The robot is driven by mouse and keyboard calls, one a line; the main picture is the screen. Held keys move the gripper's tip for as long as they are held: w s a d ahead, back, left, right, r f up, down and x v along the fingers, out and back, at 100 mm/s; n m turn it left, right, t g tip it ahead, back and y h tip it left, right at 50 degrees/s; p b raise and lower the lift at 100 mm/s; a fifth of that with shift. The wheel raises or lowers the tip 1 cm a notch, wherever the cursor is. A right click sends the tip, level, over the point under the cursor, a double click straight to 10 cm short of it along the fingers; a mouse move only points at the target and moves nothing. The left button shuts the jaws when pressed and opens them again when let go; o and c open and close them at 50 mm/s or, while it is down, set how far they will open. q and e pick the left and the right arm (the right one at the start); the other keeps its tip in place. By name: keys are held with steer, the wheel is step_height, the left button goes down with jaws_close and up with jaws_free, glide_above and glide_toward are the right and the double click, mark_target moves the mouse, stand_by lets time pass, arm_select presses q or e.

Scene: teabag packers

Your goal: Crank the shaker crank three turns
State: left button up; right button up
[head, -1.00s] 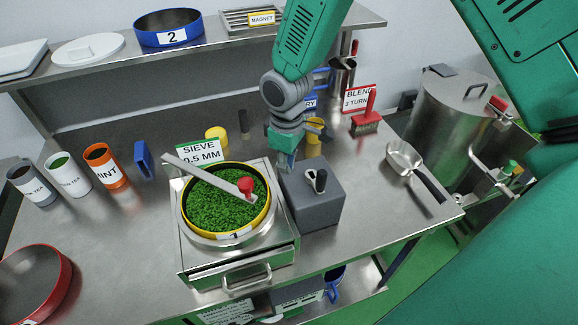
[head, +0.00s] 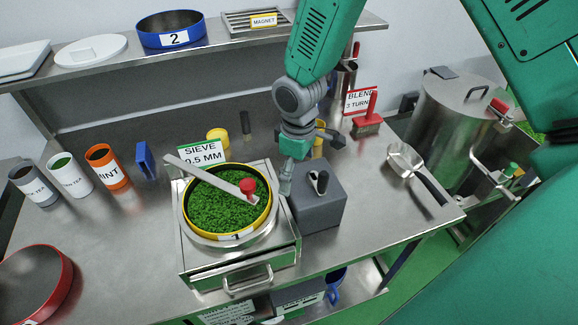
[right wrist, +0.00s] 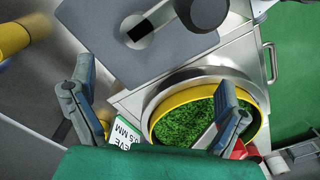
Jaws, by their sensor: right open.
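The sieve is full of green leaf and sits on the steel shaker box (head: 284,258). My right gripper (head: 287,184) is open and empty, pointing down beside the sieve's right rim, by the grey block (head: 321,212). In the right wrist view, its spread fingers (right wrist: 152,95) show with the sieve and red knob (right wrist: 240,150) by the right finger. My left gripper is not in view.
The grey block carries a pale bar with a black end (right wrist: 143,30). A metal scoop (head: 405,160) lies to its right. Labelled canisters (head: 107,167) and a red-rimmed pan (head: 38,280) stand at the left. A sign reading SIEVE (head: 201,152) stands behind the sieve.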

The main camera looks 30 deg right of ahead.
mark_target(324, 182)
steer(key=shift+s+d, duration=0.5)
steer(key=shift+s, duration=0.5)
steer(key=shift+s+d, duration=0.5)
steer(key=shift+s, duration=0.5)
steer(key=shift+s+d, duration=0.5)
steer(key=shift+s, duration=0.5)
